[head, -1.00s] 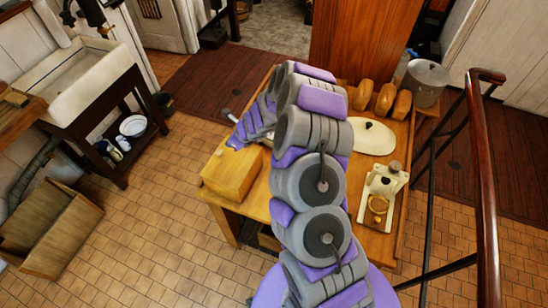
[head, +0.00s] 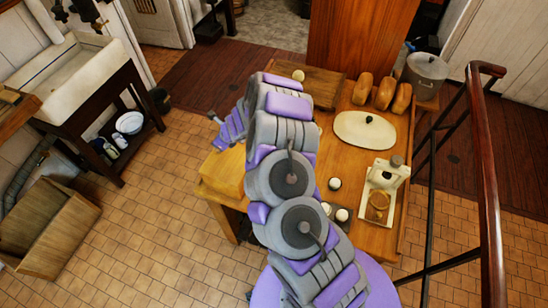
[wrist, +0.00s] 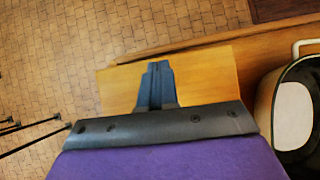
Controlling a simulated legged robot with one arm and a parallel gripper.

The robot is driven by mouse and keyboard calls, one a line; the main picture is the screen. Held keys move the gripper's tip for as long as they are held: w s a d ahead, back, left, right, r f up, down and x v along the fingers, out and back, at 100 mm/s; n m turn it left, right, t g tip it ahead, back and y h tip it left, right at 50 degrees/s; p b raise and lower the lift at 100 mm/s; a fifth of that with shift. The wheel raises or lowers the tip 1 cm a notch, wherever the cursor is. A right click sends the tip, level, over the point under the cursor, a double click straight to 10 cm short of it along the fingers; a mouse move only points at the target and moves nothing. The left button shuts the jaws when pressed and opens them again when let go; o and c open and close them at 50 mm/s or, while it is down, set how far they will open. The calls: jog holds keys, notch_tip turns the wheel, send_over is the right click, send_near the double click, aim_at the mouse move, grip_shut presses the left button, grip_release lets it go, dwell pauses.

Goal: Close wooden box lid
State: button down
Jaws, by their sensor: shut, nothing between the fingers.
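The wooden box (head: 221,174) sits at the left edge of the wooden table. My arm hides its right part in the head view. Its visible top looks flat and level, with no raised lid showing; I cannot tell whether the lid is fully seated. In the wrist view, a flat light-wood panel, apparently the box top (wrist: 208,72), lies behind the fingers. My gripper (wrist: 160,68) is shut and empty over this panel; contact cannot be judged. In the head view my gripper (head: 214,118) points left, above the box's far side.
A railing (head: 485,170) stands right. Floor at left is open.

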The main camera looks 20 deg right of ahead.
jog(key=shift+w+a+f, duration=0.2)
jog(key=shift+a+f, duration=0.4)
jog(key=shift+f, duration=0.05)
jog(key=shift+s+f+b, duration=0.1)
jog(key=shift+f+b, duration=0.05)
jog(key=shift+b, duration=0.15)
jog(key=shift+s+d+f, duration=0.1)
jog(key=shift+f, duration=0.05)
jog(key=shift+r, duration=0.55)
notch_tip(320, 180, up, 14)
jog(key=p, duration=0.2)
jog(key=shift+a+f, duration=0.2)
jog(key=shift+a, duration=0.15)
jog(key=shift+a+f, duration=0.1)
